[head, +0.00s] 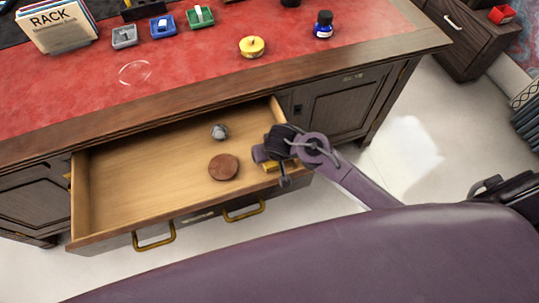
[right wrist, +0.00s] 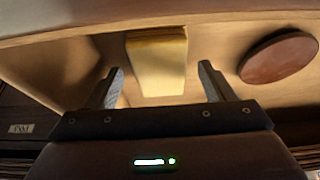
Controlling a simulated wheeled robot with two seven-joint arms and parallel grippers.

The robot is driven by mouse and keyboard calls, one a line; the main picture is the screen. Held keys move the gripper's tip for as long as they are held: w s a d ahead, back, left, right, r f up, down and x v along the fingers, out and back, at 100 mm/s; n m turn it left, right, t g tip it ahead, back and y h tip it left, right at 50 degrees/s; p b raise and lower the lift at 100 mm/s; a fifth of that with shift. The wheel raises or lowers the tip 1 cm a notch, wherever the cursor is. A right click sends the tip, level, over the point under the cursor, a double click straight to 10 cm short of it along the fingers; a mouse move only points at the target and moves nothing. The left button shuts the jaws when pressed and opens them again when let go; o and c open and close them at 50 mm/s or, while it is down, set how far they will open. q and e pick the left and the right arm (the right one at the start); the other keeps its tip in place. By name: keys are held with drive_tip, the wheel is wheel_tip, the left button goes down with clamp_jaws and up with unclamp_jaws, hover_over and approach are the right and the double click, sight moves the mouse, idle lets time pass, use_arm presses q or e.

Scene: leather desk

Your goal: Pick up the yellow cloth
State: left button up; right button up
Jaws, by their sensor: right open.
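The yellow cloth (head: 269,168) lies in the open wooden drawer (head: 120,178), near its right end, and is partly hidden by my right gripper (head: 273,163) in the head view. In the right wrist view the cloth (right wrist: 158,62) looks like a folded, pale yellow block. It shows between and just beyond the two fingers of my right gripper (right wrist: 162,72). The fingers are apart, with room on both sides of the cloth, and nothing is gripped. My left gripper is not in view.
A round brown disc (head: 223,167) lies left of the cloth in the drawer; it also shows in the right wrist view (right wrist: 279,57). A small grey object (head: 219,131) lies behind it. The drawer walls enclose them. The red desk top (head: 190,75) overhangs behind.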

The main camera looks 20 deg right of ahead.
drive_tip(key=shift+f, duration=0.25)
idle(0.5)
drive_tip(key=c, duration=1)
drive_tip(key=shift+c, duration=0.2)
drive_tip(key=shift+r, duration=0.2)
